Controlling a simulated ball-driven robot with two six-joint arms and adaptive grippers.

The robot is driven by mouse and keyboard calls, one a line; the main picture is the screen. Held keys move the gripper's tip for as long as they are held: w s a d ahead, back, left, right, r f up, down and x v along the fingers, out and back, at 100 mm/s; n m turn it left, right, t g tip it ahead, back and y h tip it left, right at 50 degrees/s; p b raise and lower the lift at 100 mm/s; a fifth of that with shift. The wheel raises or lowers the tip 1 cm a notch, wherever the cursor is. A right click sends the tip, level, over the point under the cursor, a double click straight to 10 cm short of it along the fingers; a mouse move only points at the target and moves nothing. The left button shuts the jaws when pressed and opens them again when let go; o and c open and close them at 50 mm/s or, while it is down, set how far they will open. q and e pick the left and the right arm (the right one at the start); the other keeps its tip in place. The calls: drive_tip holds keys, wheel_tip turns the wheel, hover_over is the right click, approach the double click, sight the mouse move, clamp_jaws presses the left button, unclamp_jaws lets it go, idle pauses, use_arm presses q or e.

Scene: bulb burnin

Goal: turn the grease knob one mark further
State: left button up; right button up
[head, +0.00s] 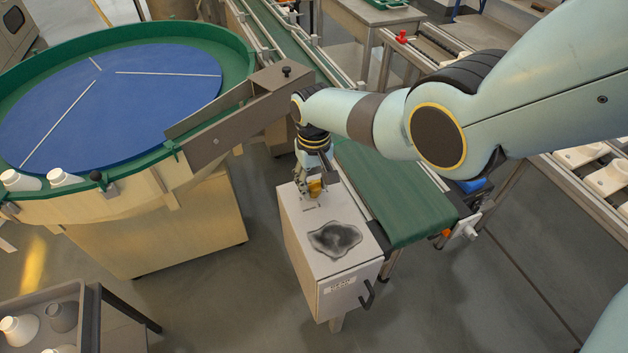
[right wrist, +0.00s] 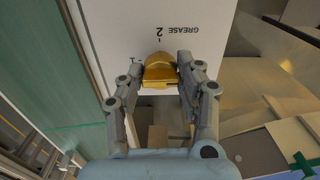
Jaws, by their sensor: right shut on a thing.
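The grease knob (right wrist: 159,72) is gold-coloured and sits on the white top of a cabinet (head: 299,222). It also shows in the head view (head: 315,187), partly covered by my right gripper. My right gripper (right wrist: 160,82) is shut on the knob, one finger on each side. In the right wrist view, the word GREASE and the digit 2 (right wrist: 159,31) are printed upside down beyond the knob. A short mark stands between the 2 and the knob. I cannot tell for certain which mark the knob points to. My left gripper is not in view.
A dark grease stain (head: 335,239) lies on the cabinet top. A green conveyor belt (head: 390,195) runs close along its right side. A blue turntable (head: 110,100) with a green rim stands at left, its brown chute (head: 235,120) near my right wrist. A grey bin (head: 25,308) holds white bulb-like parts.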

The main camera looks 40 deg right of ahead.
sight(314, 182)
idle(0.3)
drive_tip(key=o, duration=1.2)
drive_tip(key=shift+c, duration=0.2)
wheel_tip(314, 182, up, 12)
